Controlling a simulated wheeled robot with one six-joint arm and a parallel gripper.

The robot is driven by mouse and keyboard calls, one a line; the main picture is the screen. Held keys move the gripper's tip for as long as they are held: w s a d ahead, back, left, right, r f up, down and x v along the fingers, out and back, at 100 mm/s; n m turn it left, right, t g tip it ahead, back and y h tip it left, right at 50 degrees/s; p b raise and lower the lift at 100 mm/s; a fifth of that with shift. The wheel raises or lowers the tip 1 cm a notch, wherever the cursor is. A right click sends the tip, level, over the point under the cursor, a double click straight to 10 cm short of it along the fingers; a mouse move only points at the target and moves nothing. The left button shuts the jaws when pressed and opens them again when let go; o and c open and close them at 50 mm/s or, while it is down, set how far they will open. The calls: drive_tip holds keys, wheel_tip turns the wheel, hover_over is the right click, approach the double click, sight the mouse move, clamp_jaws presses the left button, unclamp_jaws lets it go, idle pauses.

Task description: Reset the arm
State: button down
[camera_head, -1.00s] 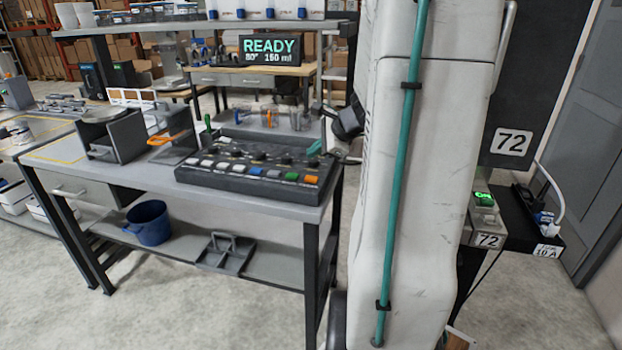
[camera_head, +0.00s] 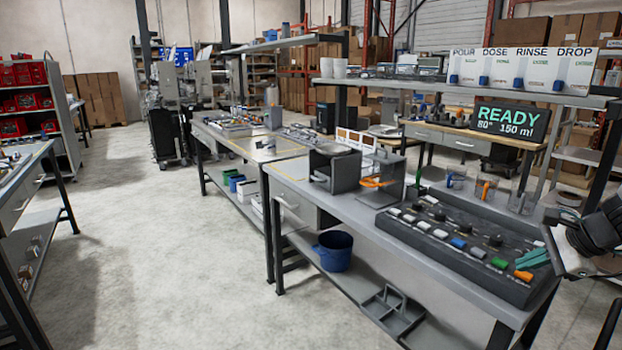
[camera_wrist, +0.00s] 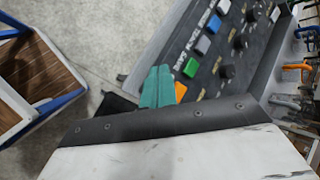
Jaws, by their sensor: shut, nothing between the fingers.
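My gripper (camera_head: 533,258), with teal fingers, is at the right of the head view, by the right end of the black control panel (camera_head: 408,232). The fingers are shut with nothing between them. In the wrist view the shut fingers (camera_wrist: 157,88) appear beside the panel's orange button (camera_wrist: 181,92); I cannot tell the gap or whether they touch. The panel carries a row of coloured buttons, including a green button (camera_head: 499,262) and a blue button (camera_head: 458,243), with black knobs behind. Part of my arm is cut off by the right edge.
The panel stands on a grey bench (camera_head: 378,243) with a grey box holder (camera_head: 335,168) and clear cups (camera_head: 456,178). A blue bucket (camera_head: 335,251) sits below. The floor aisle (camera_head: 150,230) at left is clear.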

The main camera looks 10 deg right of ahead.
drive_tip(key=s+a+r+n+g+h, duration=0.1)
drive_tip(key=s+a+r+n+g, duration=0.1)
drive_tip(key=s+a+n, duration=0.3)
drive_tip(key=s+a+r+n+g+h, duration=0.1)
drive_tip(key=s+a+r+n, duration=0.1)
drive_tip(key=s+a+n, duration=0.3)
drive_tip(key=s+a+r+n+g, duration=0.2)
drive_tip(key=s+a+n, duration=0.3)
drive_tip(key=a+n, duration=0.6)
drive_tip(key=shift+a+r+g+h, duration=0.3)
drive_tip(key=shift+a+h, duration=0.1)
drive_tip(key=shift+a, duration=3.35)
